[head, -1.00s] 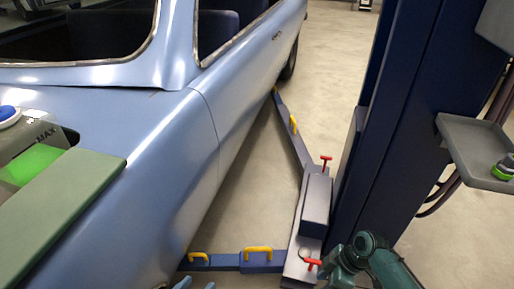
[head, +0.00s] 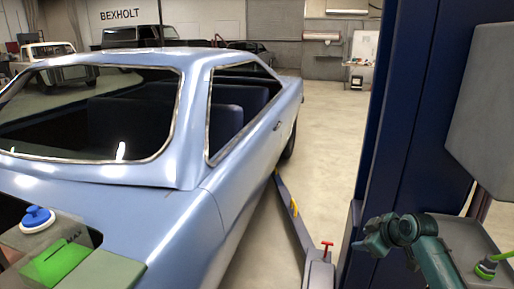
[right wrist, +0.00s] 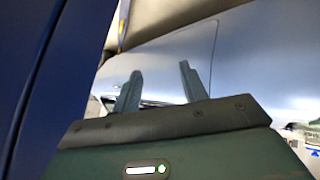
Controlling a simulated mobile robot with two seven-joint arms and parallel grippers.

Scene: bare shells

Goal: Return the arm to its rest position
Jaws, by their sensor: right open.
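My right arm comes in at the lower right of the head view, with its gripper (head: 364,244) in front of the blue lift post (head: 405,130). In the right wrist view the two fingers of this gripper (right wrist: 160,72) stand apart with nothing between them. Behind them is the side of the pale blue car (right wrist: 230,50), and the dark blue post fills the left. The car (head: 165,205) also fills the left half of the head view. My left gripper is not in view.
A lift arm (head: 297,225) with a red handle lies on the floor beside the car. A grey tray (head: 465,238) is by my right arm.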

